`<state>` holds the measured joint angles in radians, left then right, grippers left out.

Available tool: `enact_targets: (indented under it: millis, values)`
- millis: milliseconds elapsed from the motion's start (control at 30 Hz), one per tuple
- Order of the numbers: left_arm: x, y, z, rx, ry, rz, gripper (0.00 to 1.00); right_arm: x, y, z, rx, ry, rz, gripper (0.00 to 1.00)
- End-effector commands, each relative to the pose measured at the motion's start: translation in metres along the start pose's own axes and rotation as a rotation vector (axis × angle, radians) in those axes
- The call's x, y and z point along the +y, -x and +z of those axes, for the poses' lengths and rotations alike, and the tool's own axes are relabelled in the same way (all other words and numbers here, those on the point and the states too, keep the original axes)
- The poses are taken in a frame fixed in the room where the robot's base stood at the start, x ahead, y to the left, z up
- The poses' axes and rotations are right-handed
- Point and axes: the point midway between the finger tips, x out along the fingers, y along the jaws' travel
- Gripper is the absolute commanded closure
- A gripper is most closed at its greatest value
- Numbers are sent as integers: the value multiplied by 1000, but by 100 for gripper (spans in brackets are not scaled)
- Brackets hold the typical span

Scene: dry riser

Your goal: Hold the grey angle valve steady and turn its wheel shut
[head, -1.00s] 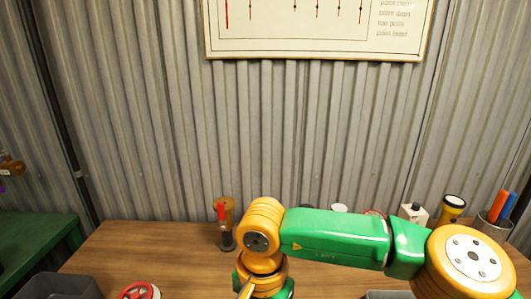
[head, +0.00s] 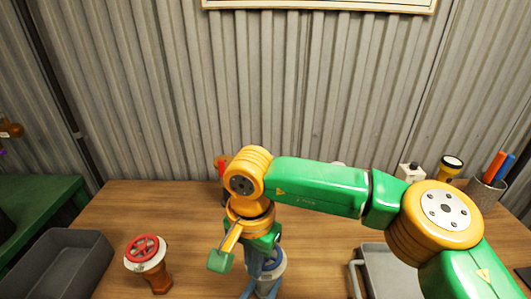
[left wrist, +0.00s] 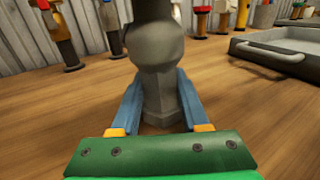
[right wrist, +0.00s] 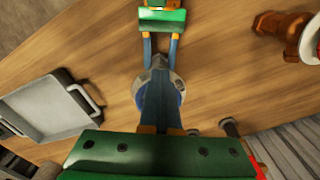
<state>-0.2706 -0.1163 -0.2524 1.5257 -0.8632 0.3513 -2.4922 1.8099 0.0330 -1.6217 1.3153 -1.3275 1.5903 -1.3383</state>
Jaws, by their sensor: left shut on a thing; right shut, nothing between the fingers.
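The grey angle valve (left wrist: 158,85) stands upright on the wooden table in the left wrist view. My left gripper (left wrist: 159,102) is shut on its lower body, one blue finger on each side. In the right wrist view the left gripper (right wrist: 161,55) reaches in from the top. My right gripper (right wrist: 157,85) is shut with nothing between its fingers, over the valve's round pale wheel (right wrist: 139,88) with some blue. Its fingers cover much of the wheel; I cannot tell whether they touch it. In the head view the right gripper (head: 262,262) points down at the valve.
A brown valve with a red wheel (head: 146,250) stands to the left on the table. A grey bin (head: 62,262) is at far left and a grey tray (head: 388,262) with handles at right. A flashlight (head: 450,168) and pen cup (head: 486,192) stand at the back right.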

Motion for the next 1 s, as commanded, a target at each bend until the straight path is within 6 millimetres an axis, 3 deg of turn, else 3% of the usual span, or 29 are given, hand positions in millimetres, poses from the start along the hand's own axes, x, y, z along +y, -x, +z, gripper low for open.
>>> enact_targets:
  millis: [1000]
  values:
    - [0, 0, 0, 0, 0, 0, 100, -20, 0, -4, 2, 0, 0, 100]
